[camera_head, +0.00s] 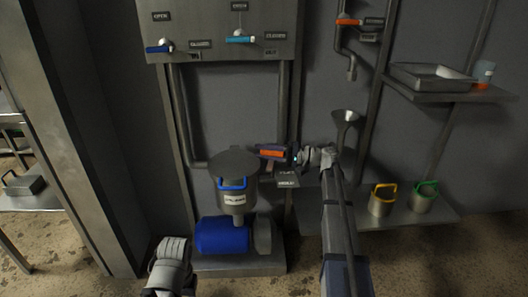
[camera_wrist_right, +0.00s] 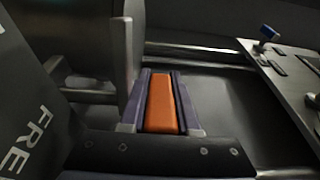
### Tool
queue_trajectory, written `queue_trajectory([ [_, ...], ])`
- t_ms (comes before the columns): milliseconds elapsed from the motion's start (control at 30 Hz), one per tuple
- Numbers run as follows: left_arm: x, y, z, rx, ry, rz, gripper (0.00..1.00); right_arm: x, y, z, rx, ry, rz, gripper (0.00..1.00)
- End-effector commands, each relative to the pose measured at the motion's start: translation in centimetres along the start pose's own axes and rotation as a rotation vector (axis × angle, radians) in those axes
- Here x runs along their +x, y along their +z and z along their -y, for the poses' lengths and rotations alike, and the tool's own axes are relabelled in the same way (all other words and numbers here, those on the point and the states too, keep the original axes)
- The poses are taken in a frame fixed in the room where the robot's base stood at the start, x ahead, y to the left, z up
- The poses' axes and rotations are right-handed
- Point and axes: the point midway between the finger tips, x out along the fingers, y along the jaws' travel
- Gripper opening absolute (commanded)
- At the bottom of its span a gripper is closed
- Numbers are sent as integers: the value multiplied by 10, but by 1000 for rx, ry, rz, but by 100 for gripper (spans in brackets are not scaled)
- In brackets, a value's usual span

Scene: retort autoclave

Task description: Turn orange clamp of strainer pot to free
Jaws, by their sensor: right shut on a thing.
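The strainer pot (camera_head: 236,165) is grey, with a wide dark lid and a blue handle, in the middle of the head view. Its orange clamp (camera_head: 272,153) points out to the right, roughly level. My right gripper (camera_head: 284,154) is shut on the clamp; in the right wrist view the orange bar (camera_wrist_right: 162,104) lies between the two fingers. A dark plate lettered "FRE" (camera_wrist_right: 35,140) shows at the left there, partly cut off. The end of my left arm (camera_head: 171,254) is low in the head view; its fingers cannot be made out.
A blue motor (camera_head: 222,236) sits below the pot. A panel (camera_head: 222,20) with blue and cyan valve levers is above. At right, a funnel (camera_head: 345,118), a shelf with a tray (camera_head: 432,80), and yellow-handled (camera_head: 382,203) and green-handled (camera_head: 423,200) pots stand near my right arm.

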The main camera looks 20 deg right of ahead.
Motion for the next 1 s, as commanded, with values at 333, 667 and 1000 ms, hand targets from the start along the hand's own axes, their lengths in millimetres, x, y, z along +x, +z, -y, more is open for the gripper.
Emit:
queue_trajectory([
  [333,0,0,0,0,0,0,50,0,1,0,0,1,15,0],
  [667,0,0,0,0,0,0,50,1,1,0,0,1,14,50],
  [1000,0,0,0,0,0,0,50,-1,0,0,0,0,12,60],
])
